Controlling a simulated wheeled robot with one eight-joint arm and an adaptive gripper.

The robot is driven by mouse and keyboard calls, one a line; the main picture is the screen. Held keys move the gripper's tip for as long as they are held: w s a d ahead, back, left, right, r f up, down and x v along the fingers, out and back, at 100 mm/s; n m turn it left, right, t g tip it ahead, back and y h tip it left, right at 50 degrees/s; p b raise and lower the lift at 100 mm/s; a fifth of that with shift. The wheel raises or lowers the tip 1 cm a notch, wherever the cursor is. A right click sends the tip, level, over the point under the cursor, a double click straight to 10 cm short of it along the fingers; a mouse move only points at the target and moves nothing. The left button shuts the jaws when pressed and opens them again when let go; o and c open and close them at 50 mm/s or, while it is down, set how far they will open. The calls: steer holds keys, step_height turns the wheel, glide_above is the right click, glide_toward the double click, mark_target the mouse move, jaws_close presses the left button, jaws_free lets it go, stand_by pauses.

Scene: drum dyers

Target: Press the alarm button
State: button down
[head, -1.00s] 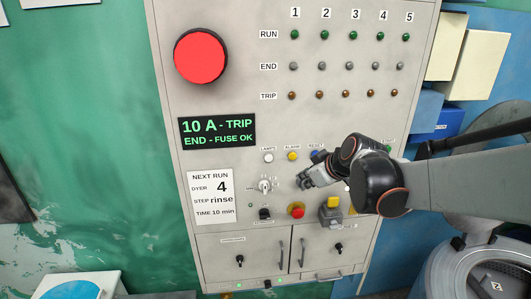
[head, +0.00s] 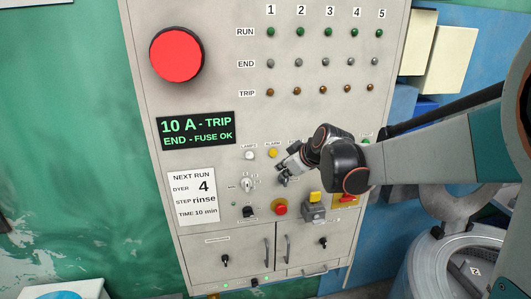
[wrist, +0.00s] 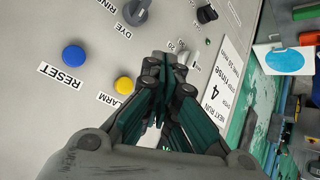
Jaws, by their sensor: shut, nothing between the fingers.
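The alarm button is a small yellow round button with an ALARM label beside it. In the head view the alarm button (head: 273,153) is on the grey panel, just above my gripper (head: 281,172). In the wrist view the alarm button (wrist: 123,84) is close to the left of my gripper (wrist: 172,60). The fingers are together and empty. I see no contact with the button, and the fingertips' distance from the panel is hard to tell.
The blue reset button (wrist: 75,56) is beside the alarm button. A white lamps button (head: 249,154) is on its other side.

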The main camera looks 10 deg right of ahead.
steer(key=shift+w, duration=2.45)
steer(key=shift+w+b, duration=0.15)
steer(key=shift+b, duration=0.2)
steer(key=shift+w, duration=0.25)
steer(key=shift+w, duration=0.45)
steer(key=shift+s, duration=0.1)
stand_by(0.3)
steer(key=shift+s+b, duration=0.3)
steer(key=shift+s, duration=0.5)
steer(key=s, duration=0.5)
